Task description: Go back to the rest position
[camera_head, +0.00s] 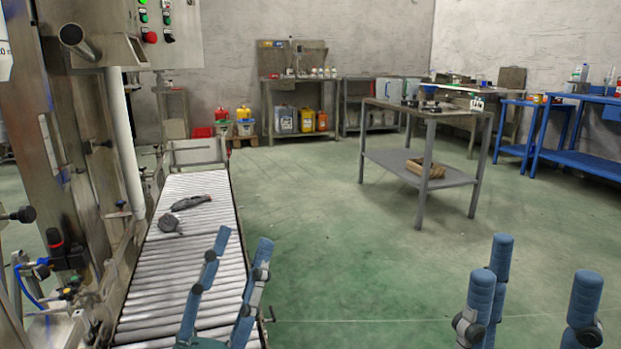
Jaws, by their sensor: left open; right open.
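My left gripper (241,246) is low in the head view, over the near end of the roller conveyor. Its blue fingers point up and stand apart, with nothing between them. My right gripper (540,268) is at the bottom right over the green floor. Its blue fingers are spread wide and empty. Two dark grey tools lie on the conveyor (190,262): a longer one (191,203) and a smaller roundish one (168,224) just nearer. Both are apart from my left gripper.
A steel machine (75,150) with a control panel stands along the left. A grey metal table (445,112) with a box (425,168) on its lower shelf stands right of centre. Blue workbenches (585,158) are at the right. The green floor (320,230) between conveyor and table is clear.

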